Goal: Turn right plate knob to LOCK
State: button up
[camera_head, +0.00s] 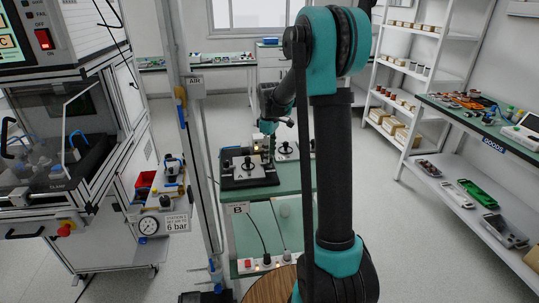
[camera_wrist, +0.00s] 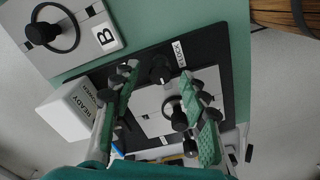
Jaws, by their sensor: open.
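In the wrist view, a dark base (camera_wrist: 146,58) bears a light grey plate (camera_wrist: 150,123). A small black knob (camera_wrist: 160,70) sits by the white LOCK label (camera_wrist: 179,53) at one edge of the plate. A second dark knob (camera_wrist: 189,146) shows near the opposite edge, partly hidden by a finger. My gripper (camera_wrist: 163,78) is open, with one green-padded finger on each side of the plate. The LOCK-side knob appears between the fingertips; contact cannot be told. In the head view, my gripper (camera_head: 268,128) is small above the fixture marked A (camera_head: 235,183).
A white READY/POWER box (camera_wrist: 75,110) stands beside the base in the wrist view. A plate marked B (camera_wrist: 90,12) with a round ring and black knob lies at upper left. In the head view, the green bench (camera_head: 300,185) has a bare front part. A post (camera_head: 187,140) stands left of it.

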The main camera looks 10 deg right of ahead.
notch_tip(320, 180, up, 11)
jog(key=shift+r, duration=0.2)
dwell(0.4)
